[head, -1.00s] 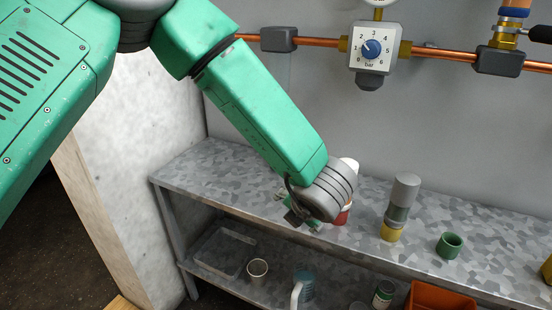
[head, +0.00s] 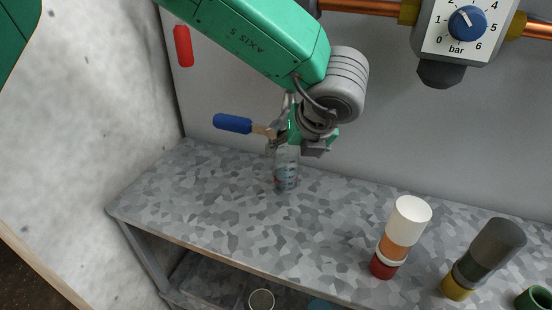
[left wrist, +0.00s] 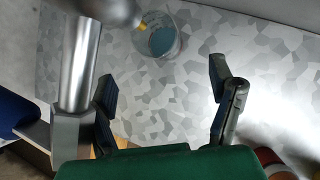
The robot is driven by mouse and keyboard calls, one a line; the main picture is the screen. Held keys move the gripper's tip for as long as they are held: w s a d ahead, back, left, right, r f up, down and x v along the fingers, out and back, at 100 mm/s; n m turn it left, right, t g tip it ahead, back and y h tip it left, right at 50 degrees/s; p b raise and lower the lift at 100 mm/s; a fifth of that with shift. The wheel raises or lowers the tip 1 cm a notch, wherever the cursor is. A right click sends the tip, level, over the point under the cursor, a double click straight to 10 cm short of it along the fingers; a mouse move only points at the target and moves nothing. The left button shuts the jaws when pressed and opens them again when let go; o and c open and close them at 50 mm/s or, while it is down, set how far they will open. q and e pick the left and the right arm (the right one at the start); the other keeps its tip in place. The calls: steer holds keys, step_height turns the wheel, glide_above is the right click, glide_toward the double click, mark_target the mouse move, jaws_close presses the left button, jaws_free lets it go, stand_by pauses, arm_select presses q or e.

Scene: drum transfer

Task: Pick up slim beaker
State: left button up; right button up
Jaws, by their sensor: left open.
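A slim clear beaker (head: 286,178) with bluish markings stands upright on the grey mottled shelf, near the back wall. In the left wrist view a round clear vessel with blue-grey contents, which looks like this beaker (left wrist: 160,42), is at the top, beyond the fingers. My left gripper (head: 308,140) is just above and to the right of the beaker's top in the head view, partly covering it. In the left wrist view my left gripper (left wrist: 162,88) has its two fingers wide apart with only shelf surface between them. My right gripper is out of view.
A blue handle (head: 232,123) sticks out left of the gripper; a metal cylinder (left wrist: 80,65) shows close in the left wrist view. A white, orange and red container (head: 402,240) and a grey and yellow one (head: 485,255) stand at right. The shelf's left part is clear.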

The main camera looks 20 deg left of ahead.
mark_target(288, 161)
arm_select(q)
steer(key=shift+d+f, duration=0.15)
steer(key=shift+f, duration=0.3)
steer(key=f, duration=0.1)
steer(key=w+f+b, duration=0.1)
steer(key=w+f, duration=0.1)
steer(key=shift+f, duration=0.4)
steer(key=shift+w+a+f+b, duration=0.15)
steer(key=shift+a+f, duration=0.1)
steer(key=shift+a, duration=0.25)
steer(key=shift+w+a+f+b, duration=0.1)
steer(key=shift+a+f+b, duration=0.1)
steer(key=shift+a, duration=0.3)
steer(key=shift+a+f, duration=0.1)
steer(key=shift+a, duration=0.25)
steer(key=f, duration=0.1)
steer(key=w+f+b, duration=0.1)
steer(key=f, duration=0.2)
steer(key=shift+w+b, duration=0.3)
steer(key=shift+w, duration=0.05)
steer(key=shift+w+f, duration=0.2)
steer(key=shift+d+r, duration=0.1)
steer(key=shift+s, duration=0.1)
steer(key=shift+a, duration=0.55)
steer(key=c, duration=1.3)
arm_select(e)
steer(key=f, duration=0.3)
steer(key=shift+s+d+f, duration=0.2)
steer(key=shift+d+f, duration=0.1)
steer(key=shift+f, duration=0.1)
